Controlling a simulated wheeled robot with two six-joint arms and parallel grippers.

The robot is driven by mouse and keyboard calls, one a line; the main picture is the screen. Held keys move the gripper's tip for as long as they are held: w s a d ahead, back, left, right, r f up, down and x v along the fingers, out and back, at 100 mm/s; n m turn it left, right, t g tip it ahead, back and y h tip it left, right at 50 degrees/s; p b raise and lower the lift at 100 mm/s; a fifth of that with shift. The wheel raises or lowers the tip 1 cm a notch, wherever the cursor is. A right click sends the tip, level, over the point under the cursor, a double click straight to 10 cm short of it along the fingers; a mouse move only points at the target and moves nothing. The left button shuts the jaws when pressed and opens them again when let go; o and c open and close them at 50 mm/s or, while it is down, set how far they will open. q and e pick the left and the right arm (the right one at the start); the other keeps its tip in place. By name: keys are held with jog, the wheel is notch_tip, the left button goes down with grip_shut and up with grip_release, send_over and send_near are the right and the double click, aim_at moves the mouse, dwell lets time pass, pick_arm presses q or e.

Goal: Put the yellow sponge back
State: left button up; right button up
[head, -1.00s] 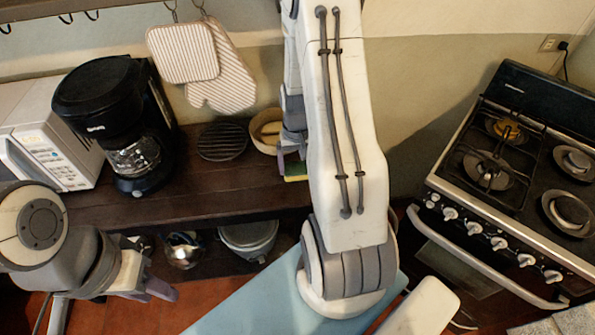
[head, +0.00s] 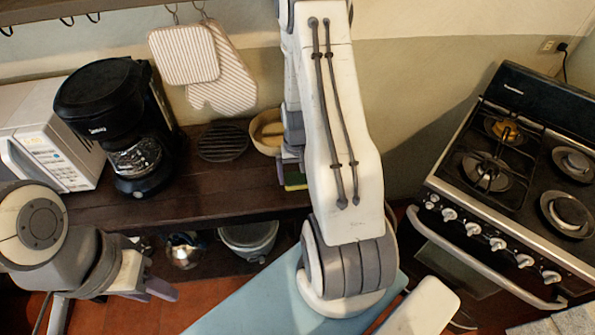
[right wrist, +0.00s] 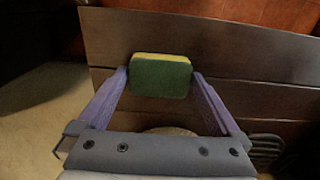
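The yellow sponge (head: 295,182) has a green side and shows beside my right gripper, near the front edge of the dark wooden shelf. In the right wrist view the sponge (right wrist: 160,76) lies between the two purple fingertips, green face toward the camera and a thin yellow strip along the top. My right gripper (right wrist: 161,78) looks shut on its two short sides. Whether the sponge touches the shelf is unclear. My right arm hides part of it in the head view. My left gripper (head: 160,290) is at the lower left, empty, fingers partly seen.
The shelf (head: 210,195) carries a microwave (head: 45,140), a black coffee maker (head: 120,125), a dark round trivet (head: 222,141) and a pale bowl (head: 266,130). Pots (head: 248,238) stand below. A stove (head: 520,190) is at the right. Shelf space in front of the trivet is clear.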

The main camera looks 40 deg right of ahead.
aim_at(297, 178)
notch_tip(297, 178, up, 12)
jog(key=b, duration=0.1)
jog(key=shift+r, duration=0.15)
jog(key=s+a+r+n, duration=0.1)
jog(key=a+r+n, duration=0.2)
jog(key=a, duration=0.7)
jog(key=s+a+r+n, duration=0.1)
jog(key=a+r+n, duration=0.2)
jog(key=a, duration=0.6)
jog(key=s+a+r+n+y, duration=0.1)
jog(key=s+a+r+n, duration=0.2)
jog(key=s+a+n, duration=0.4)
jog(key=shift+s+a+r+n, duration=0.25)
jog(key=shift+s+a, duration=2.1)
jog(key=shift+s, duration=1.3)
